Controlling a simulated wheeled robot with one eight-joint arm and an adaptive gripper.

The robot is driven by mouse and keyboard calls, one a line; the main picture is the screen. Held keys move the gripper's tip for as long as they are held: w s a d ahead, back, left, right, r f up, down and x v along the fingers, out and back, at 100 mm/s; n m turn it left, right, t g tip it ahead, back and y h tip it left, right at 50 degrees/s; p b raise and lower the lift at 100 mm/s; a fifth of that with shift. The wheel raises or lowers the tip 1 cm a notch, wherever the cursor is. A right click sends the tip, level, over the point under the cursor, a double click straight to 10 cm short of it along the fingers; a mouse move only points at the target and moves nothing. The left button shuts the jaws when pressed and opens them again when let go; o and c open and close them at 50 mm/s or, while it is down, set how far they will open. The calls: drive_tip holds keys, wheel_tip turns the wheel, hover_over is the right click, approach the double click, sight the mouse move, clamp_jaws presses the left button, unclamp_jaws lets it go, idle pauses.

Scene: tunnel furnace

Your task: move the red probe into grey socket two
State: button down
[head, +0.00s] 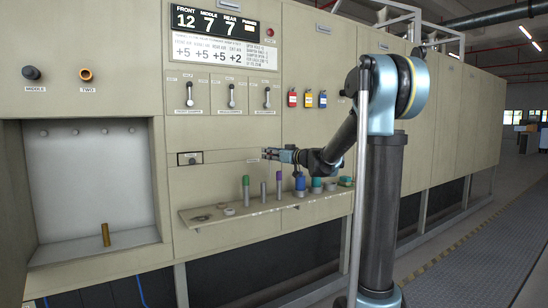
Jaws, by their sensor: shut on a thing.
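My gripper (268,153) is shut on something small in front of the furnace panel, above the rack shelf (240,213). The held thing is too small to make out, with a faint reddish tint at the fingertips. I cannot pick out a red probe on the shelf. A green-topped probe (245,189), a purple-topped one (278,186) and a blue one (300,184) stand upright there, below my gripper. At the shelf's left end are a grey ring (228,211) and a dark round hole (200,218). I cannot tell which grey socket is two; "TWO" labels an orange-rimmed round fitting (86,75).
Left is an open recess (92,180) with a brass rod (106,235) standing in it. Lever switches (190,94) and red, yellow and blue tags (308,99) are above my gripper. A small black-framed panel fitting (190,158) is left of it. The walkway at right is clear.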

drive_tip(key=w+a+f, duration=0.3)
drive_tip(key=w, duration=0.2)
drive_tip(key=shift+a+f, duration=0.15)
drive_tip(key=shift+a, duration=0.15)
idle(0.4)
drive_tip(key=shift+w, duration=0.1)
drive_tip(key=shift+d, duration=0.1)
idle(0.7)
idle(0.3)
drive_tip(key=shift+f, duration=0.55)
drive_tip(key=shift+f, duration=1.4)
